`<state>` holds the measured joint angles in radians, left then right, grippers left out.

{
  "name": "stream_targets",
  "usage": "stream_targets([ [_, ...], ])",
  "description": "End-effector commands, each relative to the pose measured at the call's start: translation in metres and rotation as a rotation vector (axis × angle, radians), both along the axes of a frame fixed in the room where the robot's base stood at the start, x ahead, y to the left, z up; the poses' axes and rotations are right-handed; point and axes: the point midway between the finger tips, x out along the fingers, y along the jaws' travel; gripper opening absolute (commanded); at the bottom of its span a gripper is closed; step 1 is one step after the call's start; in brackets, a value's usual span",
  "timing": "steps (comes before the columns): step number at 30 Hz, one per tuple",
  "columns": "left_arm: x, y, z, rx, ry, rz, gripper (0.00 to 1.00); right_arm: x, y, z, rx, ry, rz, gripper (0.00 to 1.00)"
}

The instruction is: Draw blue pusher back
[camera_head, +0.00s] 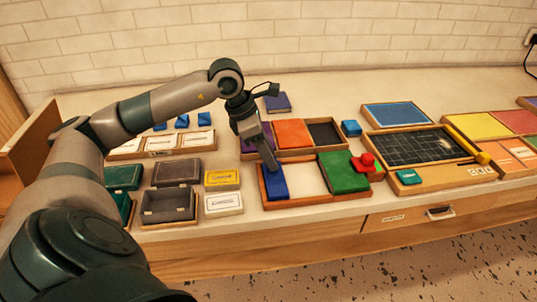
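A wooden tray (313,199) lies near the counter's front edge. A flat blue block (275,186), which looks like the blue pusher, fills its left end. A pale bare section is in the tray's middle, and a green block (344,174) is at its right. My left gripper (271,164) reaches down from the upper left, with its fingers over the back edge of the blue block. The fingers appear close together. I cannot tell whether they touch or hold the block. My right gripper is not in view.
Behind is a tray with purple, orange (293,134) and dark panels. A red knobbed piece (367,163) sits at the green block's right. A chalkboard tray (412,148) is further right. Grey boxes (168,205) and yellow and white boxes stand left.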

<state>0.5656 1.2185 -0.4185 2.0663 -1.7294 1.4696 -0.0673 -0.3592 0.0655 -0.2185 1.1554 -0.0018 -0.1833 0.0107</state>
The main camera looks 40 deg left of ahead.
Motion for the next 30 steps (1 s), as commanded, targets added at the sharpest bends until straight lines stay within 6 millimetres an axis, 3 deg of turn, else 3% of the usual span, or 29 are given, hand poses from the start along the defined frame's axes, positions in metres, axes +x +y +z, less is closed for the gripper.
stream_targets([
  [8,-0.008,0.008,0.027,0.002,-0.003,0.002,0.39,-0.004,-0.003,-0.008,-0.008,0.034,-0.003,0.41],
  [24,-0.040,0.035,0.125,0.000,-0.004,0.003,0.39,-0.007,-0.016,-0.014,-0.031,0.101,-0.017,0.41],
  [30,-0.048,0.042,0.149,0.000,-0.001,0.003,0.39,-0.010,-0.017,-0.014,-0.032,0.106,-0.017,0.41],
])
